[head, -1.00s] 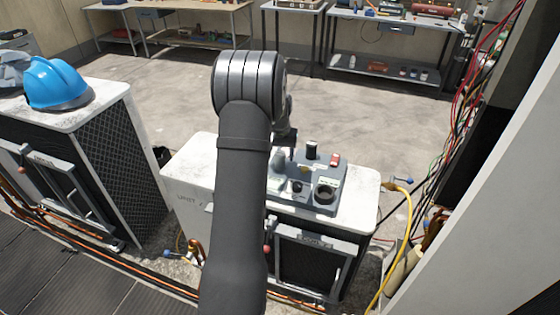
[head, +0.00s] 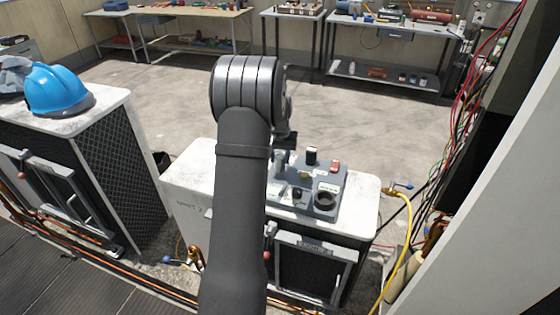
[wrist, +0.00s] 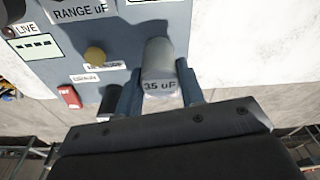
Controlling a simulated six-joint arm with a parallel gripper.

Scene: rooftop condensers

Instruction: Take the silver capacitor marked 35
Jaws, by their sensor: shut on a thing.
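The silver capacitor (wrist: 157,62) is a cylinder marked "35 uF" in the wrist view, with its label facing the camera. My gripper (wrist: 158,88) is shut on it, with one finger on each side of its body. Beside and behind it is the grey tester panel (wrist: 45,68). In the head view my gripper (head: 286,150) is at the left edge of the grey tester panel (head: 332,180), partly hidden by my arm. I cannot tell whether the capacitor touches the panel.
The tester carries a brass knob (wrist: 95,56), a red part (wrist: 70,96), a black cylinder (head: 311,155) and a round black socket (head: 325,199). It stands on a white condenser top (head: 362,212). A yellow hose (head: 405,235) runs at the right. A blue helmet (head: 58,88) is at left.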

